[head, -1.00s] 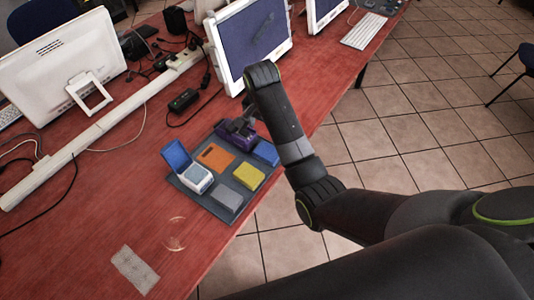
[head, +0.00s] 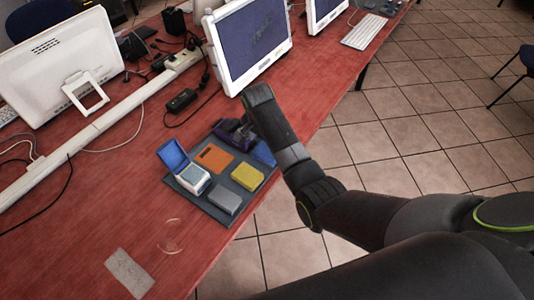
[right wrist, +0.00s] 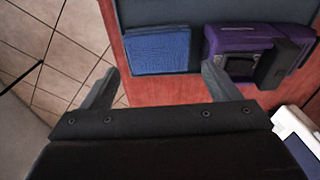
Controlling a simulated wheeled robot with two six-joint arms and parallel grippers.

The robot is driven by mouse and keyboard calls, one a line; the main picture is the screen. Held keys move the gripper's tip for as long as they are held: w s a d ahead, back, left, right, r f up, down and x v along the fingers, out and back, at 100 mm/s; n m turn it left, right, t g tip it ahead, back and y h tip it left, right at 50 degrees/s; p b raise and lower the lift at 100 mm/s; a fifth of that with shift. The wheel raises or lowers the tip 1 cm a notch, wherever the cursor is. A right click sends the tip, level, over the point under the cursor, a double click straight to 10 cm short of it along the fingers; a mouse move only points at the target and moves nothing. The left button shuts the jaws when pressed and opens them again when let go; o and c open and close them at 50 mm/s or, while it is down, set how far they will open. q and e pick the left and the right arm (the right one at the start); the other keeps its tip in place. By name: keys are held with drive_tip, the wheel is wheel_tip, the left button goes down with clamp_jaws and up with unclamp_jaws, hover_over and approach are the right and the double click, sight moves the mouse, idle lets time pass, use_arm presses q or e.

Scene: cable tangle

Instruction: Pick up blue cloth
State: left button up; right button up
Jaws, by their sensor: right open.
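The blue cloth (head: 264,153) is a folded pad at the right side of a dark grey tray (head: 214,184), partly covered by my right arm in the head view. In the right wrist view the cloth (right wrist: 158,51) shows whole, at the tray's edge. My right gripper (right wrist: 160,72) is open and empty, with one finger to each side of the cloth's near edge in the picture; I cannot tell how far above it they are. In the head view its fingers are hidden behind my arm. My left gripper is not in view.
A purple device (head: 232,132) lies right beside the cloth, close to one finger in the wrist view. The tray also holds orange (head: 214,158), yellow (head: 247,177) and grey (head: 225,199) pieces and a blue-lidded white box (head: 190,172). A monitor (head: 250,45) stands behind.

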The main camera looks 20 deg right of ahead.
sight(267, 152)
drive_tip(key=shift+w+d+f, duration=0.1)
drive_tip(key=shift+d+f, duration=0.1)
drive_tip(key=shift+f, duration=1.15)
drive_tip(key=shift+w+d+f, duration=0.1)
drive_tip(key=shift+d+f, duration=0.05)
drive_tip(key=shift+f, duration=1.2)
drive_tip(key=c, duration=0.6)
